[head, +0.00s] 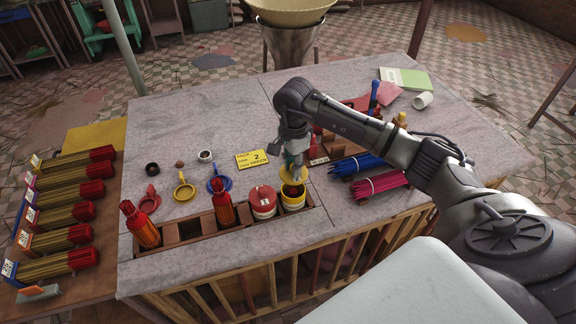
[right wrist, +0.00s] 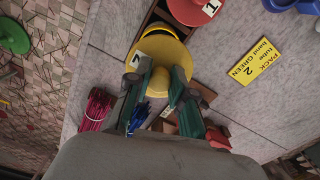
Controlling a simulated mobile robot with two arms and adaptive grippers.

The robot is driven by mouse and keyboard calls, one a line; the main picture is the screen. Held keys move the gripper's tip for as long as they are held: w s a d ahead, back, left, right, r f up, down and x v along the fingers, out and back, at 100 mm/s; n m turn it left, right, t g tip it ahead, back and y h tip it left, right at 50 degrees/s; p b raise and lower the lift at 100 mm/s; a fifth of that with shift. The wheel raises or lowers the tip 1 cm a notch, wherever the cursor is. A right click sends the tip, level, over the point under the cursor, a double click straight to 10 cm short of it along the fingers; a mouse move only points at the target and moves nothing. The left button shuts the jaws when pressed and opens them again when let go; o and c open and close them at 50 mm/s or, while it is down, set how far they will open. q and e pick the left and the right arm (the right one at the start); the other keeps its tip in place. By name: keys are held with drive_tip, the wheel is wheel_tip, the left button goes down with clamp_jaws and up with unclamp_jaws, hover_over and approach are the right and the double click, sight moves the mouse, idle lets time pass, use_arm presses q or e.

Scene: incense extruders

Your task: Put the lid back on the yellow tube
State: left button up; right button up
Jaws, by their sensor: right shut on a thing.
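The yellow tube (head: 293,201) stands upright in a slot at the right end of the wooden rack, and its dark open mouth shows. My right gripper (head: 294,162) points down over it. It is shut on the knob of the yellow lid (head: 288,175), which is held just above the tube's mouth. In the right wrist view, the fingers (right wrist: 156,84) grip the knob of the round yellow lid (right wrist: 178,57), which has a number label. A yellow rim shows past the lid's edge. My left gripper is not in view.
A red-lidded tube (head: 263,201) stands beside the yellow one in the rack (head: 188,231). Blue (head: 356,164) and pink (head: 378,185) incense bundles lie to the right.

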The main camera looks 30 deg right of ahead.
drive_tip(key=shift+w+f, duration=0.1)
drive_tip(key=shift+f, duration=0.4)
drive_tip(key=shift+f+b, duration=0.3)
drive_tip(key=shift+f, duration=0.05)
drive_tip(key=shift+f+b, duration=0.4)
drive_tip(key=shift+f, duration=0.35)
wheel_tip(320, 180, down, 2)
drive_tip(key=shift+f+b, duration=0.15)
drive_tip(key=shift+b, duration=0.85)
drive_tip(key=shift+f, duration=0.25)
use_arm(q)
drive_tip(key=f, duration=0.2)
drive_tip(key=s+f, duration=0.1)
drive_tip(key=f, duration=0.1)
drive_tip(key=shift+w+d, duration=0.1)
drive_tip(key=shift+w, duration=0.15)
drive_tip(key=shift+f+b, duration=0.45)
drive_tip(key=shift+b, duration=0.15)
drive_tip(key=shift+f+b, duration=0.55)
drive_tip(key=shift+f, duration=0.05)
use_arm(e)
drive_tip(key=shift+f, duration=0.15)
